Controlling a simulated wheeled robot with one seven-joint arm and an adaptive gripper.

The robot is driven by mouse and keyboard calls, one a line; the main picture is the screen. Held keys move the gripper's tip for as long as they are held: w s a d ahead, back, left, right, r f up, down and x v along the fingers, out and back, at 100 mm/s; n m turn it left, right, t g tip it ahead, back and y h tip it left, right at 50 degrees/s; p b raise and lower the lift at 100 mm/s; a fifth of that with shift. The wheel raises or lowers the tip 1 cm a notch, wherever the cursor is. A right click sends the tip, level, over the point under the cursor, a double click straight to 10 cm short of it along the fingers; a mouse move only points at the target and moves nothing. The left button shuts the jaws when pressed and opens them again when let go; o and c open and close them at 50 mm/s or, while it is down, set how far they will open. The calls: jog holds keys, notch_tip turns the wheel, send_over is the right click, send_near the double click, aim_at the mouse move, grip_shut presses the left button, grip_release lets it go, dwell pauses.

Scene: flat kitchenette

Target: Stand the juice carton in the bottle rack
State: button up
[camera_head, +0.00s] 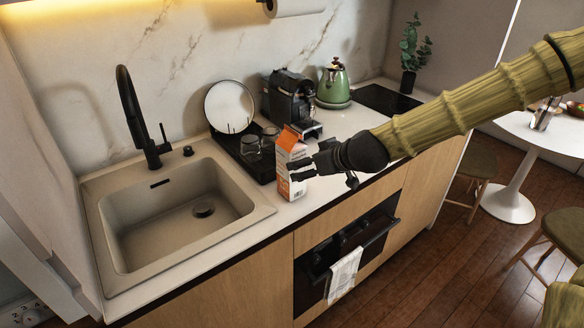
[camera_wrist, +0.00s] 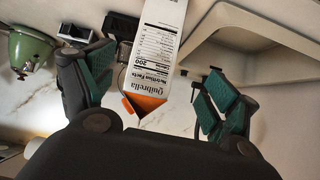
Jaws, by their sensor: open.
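The juice carton (camera_head: 291,158), white with an orange top, stands upright near the counter's front edge, right of the sink. My gripper (camera_head: 297,172) is open beside it, with its fingers at the carton's right side. In the wrist view the carton (camera_wrist: 160,50) lies between the two spread fingers of my gripper (camera_wrist: 152,88), with gaps on both sides; its printed side faces the camera. I cannot make out a bottle rack for certain. A black drying rack (camera_head: 226,143) behind the carton holds a round plate and glasses.
The sink (camera_head: 150,262) with a black tap (camera_head: 130,110) is at left. A black coffee machine (camera_head: 288,95) and a green kettle (camera_head: 334,82) stand at the back, left of the dark hob (camera_head: 388,99). An oven with a towel (camera_head: 343,275) is below the counter.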

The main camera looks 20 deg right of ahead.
aim_at(299, 154)
jog(key=r, duration=0.1)
jog(key=w+r, duration=0.1)
jog(key=r, duration=0.1)
jog(key=shift+d+r+t, duration=0.15)
jog(key=shift+r+t, duration=0.1)
jog(key=shift+t, duration=0.15)
jog(key=shift+p+x, duration=0.35)
jog(key=shift+x, duration=2.45)
jog(key=shift+w+a+f+p, duration=0.2)
jog(key=shift+w+f+p, duration=0.35)
jog(key=shift+w+f, duration=0.45)
jog(key=shift+x, duration=1.15)
jog(key=shift+s+f, duration=0.1)
jog(key=shift+f, duration=0.05)
jog(key=shift+a, duration=0.1)
jog(key=shift+c, duration=0.5)
jog(key=shift+s, duration=0.1)
jog(key=c, duration=1.7)
jog(key=shift+c, duration=0.2)
